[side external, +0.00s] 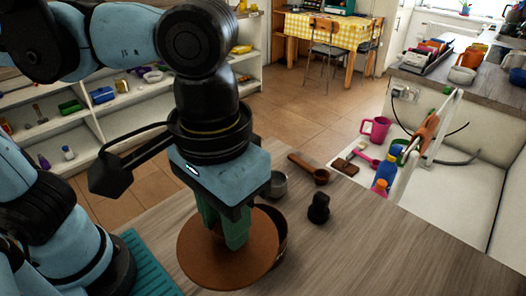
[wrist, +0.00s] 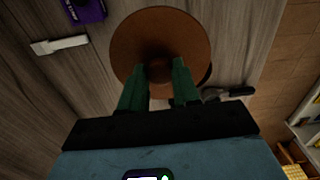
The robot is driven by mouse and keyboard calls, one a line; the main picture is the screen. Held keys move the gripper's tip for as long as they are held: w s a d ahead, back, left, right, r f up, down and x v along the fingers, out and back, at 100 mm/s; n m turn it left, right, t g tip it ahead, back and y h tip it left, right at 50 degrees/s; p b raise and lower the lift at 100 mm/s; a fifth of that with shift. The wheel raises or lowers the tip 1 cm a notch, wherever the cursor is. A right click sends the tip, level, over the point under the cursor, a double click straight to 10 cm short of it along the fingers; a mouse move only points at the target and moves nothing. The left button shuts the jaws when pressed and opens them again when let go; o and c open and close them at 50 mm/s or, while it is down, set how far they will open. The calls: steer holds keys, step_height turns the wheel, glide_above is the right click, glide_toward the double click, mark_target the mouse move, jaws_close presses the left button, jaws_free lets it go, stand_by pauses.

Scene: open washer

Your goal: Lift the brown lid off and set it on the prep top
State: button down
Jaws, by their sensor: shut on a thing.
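The brown lid (side external: 215,262) is a round disc in the side view, below my gripper (side external: 236,243). My gripper's green fingers are shut on the lid's knob, which they mostly hide. In the wrist view the lid (wrist: 135,45) lies across the green fingertips of my gripper (wrist: 160,72). A dark brown pot (side external: 281,238) shows partly behind the lid's right edge; the lid hides the rest. The lid is offset to the left of the pot in the side view and looks raised. The wood-grain top (side external: 350,245) lies beneath.
A small grey pot (side external: 277,185), a brown-handled ladle (side external: 308,168) and a black knob-like object (side external: 319,208) stand behind the lid. A teal ribbed mat (side external: 145,265) lies at left. Bare top extends to the front right. Bottles (side external: 385,172) and a pink mug (side external: 375,131) stand beyond its edge.

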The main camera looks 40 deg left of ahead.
steer(key=shift+r, duration=0.95)
steer(key=a+f+n, duration=0.4)
steer(key=a+f, duration=0.1)
steer(key=a, duration=0.6)
steer(key=a+f+n, duration=0.4)
steer(key=a+f, duration=0.2)
steer(key=a, duration=0.5)
steer(key=shift+w+a+f+n, duration=0.2)
steer(key=shift+w+a+n, duration=0.05)
steer(key=shift+a+n, duration=0.1)
steer(key=shift+f, duration=4)
steer(key=shift+f, duration=0.45)
